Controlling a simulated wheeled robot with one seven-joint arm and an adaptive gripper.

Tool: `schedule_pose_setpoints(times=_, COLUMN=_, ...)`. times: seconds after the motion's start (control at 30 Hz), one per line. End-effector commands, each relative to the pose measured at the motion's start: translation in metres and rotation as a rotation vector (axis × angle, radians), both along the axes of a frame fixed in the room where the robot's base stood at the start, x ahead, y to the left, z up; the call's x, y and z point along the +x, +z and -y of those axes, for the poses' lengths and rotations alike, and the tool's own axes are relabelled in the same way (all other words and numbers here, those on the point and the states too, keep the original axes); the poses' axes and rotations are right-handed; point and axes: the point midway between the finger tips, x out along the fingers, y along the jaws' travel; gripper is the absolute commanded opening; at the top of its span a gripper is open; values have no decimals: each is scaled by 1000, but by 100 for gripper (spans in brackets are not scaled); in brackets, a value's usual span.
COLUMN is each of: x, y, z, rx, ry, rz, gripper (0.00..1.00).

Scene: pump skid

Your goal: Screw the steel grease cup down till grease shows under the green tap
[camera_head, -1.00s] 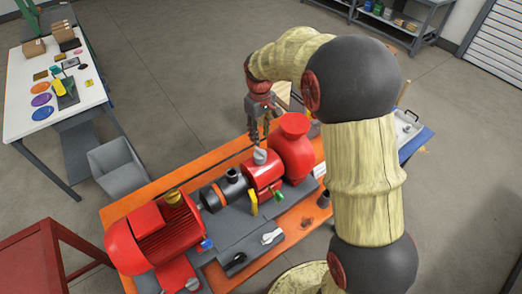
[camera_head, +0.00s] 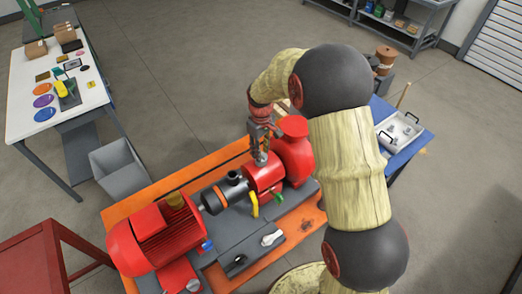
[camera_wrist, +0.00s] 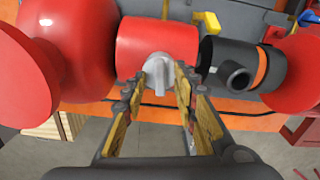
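The steel grease cup (camera_wrist: 158,70) sits on top of the red bearing housing (camera_head: 264,174); its grey body with a narrow tab shows in the wrist view. My gripper (camera_head: 262,157) is down at the cup from above, with one finger on each side of it. In the wrist view my gripper's fingertips (camera_wrist: 160,75) lie close along both sides of the cup; whether they press on it cannot be seen. The green tap (camera_head: 278,197) is on the near side of the housing, beside a yellow lever (camera_head: 254,202). No grease is discernible under the tap.
The red motor (camera_head: 160,238) and a dark pipe stub (camera_head: 233,177) stand left of the housing. A red flared casing (camera_head: 293,150) is close on the right. A grey bin (camera_head: 118,165) stands beyond the orange skid. A white tray (camera_head: 398,132) is on the blue bench at right.

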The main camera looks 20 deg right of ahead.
Motion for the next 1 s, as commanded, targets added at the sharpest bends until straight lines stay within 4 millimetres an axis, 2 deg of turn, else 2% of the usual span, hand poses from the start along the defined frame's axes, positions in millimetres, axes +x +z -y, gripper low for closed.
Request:
schedule_pose_setpoints(times=0.07, x=0, y=0, z=0, rx=0, ry=0, rz=0, gripper=29)
schedule_pose_setpoints(times=0.57, x=0, y=0, z=0, rx=0, ry=0, rz=0, gripper=1)
schedule_pose_setpoints(times=1.0, x=0, y=0, z=0, rx=0, ry=-8, rz=0, gripper=0)
